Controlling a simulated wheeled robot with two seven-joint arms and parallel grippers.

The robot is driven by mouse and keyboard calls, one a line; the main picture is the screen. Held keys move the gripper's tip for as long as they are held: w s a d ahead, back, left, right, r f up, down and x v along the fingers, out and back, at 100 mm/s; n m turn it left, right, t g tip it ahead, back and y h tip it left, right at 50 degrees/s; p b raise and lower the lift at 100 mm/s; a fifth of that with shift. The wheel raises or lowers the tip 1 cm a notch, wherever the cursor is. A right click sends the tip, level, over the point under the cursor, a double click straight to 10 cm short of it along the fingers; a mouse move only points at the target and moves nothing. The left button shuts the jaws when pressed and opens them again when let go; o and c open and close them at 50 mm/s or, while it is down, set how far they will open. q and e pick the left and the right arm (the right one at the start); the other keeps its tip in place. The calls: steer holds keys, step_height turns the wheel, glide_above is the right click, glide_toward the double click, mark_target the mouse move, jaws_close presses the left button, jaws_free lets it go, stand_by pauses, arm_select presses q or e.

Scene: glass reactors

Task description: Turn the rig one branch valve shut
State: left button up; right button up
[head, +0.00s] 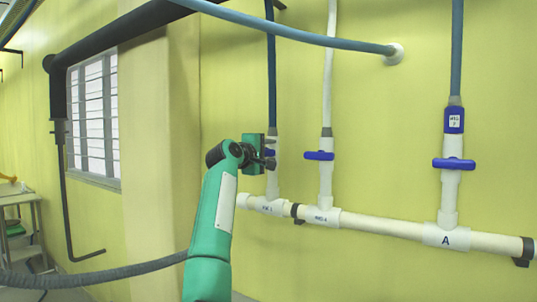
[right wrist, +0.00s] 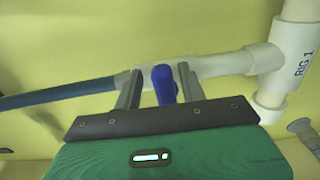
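The rig one branch valve is on the leftmost of the white branches; its blue handle (head: 268,153) is mostly hidden behind my right gripper in the head view. My right gripper (head: 271,153) is at this valve, in front of the wall. In the right wrist view the blue handle (right wrist: 163,85) stands between the two fingers of my right gripper (right wrist: 158,86). The fingers are apart, with a visible gap on the handle's left side and a narrow one on its right. The white tee (right wrist: 292,55) beside it reads RIG 1. My left gripper is not in view.
A white header pipe (head: 385,226) runs along the yellow wall. A middle branch with a blue handle (head: 319,155) is close on the right; another blue handle (head: 454,164) is farther right. A blue hose (head: 300,35) crosses above. A barred window (head: 94,120) is at left.

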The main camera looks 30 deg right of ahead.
steer(key=shift+f, duration=0.15)
steer(key=shift+s+a+f, duration=0.1)
steer(key=shift+s+a, duration=0.05)
steer(key=shift+a, duration=0.35)
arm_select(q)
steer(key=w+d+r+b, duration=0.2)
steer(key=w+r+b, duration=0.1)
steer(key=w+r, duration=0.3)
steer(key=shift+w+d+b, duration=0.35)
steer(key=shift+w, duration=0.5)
arm_select(e)
steer(key=v, duration=1.2)
steer(key=shift+a, duration=0.3)
